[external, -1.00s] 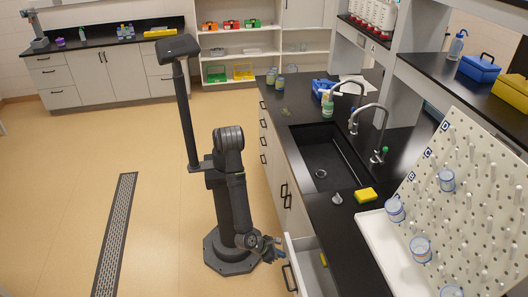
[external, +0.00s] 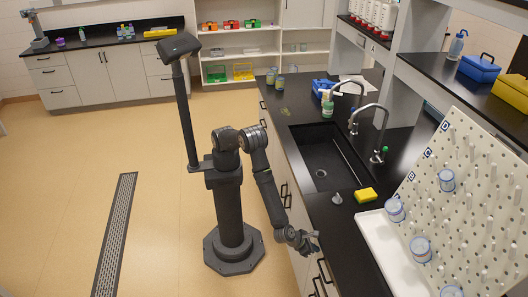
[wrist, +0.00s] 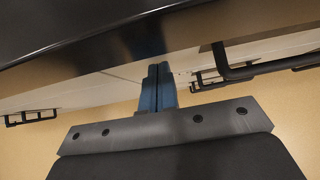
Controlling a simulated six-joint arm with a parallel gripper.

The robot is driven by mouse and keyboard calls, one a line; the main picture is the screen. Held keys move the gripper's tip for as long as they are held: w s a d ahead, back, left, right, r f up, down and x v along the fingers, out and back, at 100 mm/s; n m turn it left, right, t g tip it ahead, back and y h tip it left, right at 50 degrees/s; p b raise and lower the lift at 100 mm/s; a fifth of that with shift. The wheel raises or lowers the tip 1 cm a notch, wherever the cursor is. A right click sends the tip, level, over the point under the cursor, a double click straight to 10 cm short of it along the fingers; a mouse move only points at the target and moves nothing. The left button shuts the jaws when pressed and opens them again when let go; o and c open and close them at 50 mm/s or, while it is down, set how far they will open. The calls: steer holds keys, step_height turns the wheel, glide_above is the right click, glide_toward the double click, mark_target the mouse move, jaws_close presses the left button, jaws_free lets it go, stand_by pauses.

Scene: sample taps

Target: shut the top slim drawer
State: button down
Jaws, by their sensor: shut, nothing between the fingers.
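The top slim drawer is part of the white cabinet run under the black counter, and its front now looks flush or nearly flush with the cabinet. Dark bar handles (external: 322,271) show on the fronts just below my gripper in the external view. My gripper (external: 311,241) is shut and empty, at the counter's edge against or very close to the drawer front. In the wrist view the closed blue-grey fingers (wrist: 158,86) point at the pale front (wrist: 190,62) just under the counter edge. Whether they touch it I cannot tell. The drawer's inside is hidden.
The black counter (external: 345,235) overhangs just above my fingers. A black handle (wrist: 232,68) is to their right in the wrist view. A sink (external: 325,160), a yellow sponge (external: 366,195) and a peg rack (external: 460,200) are on the counter. The floor to the left is clear.

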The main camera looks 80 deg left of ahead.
steer(key=shift+w+r, duration=0.15)
steer(key=shift+w, duration=0.3)
steer(key=shift+s, duration=0.1)
steer(key=s+r, duration=0.6)
steer(key=s, duration=0.5)
steer(key=shift+s+r, duration=0.4)
steer(key=w+r+x, duration=0.2)
steer(key=x, duration=1)
steer(key=shift+w+f, duration=0.25)
steer(key=shift+f, duration=0.05)
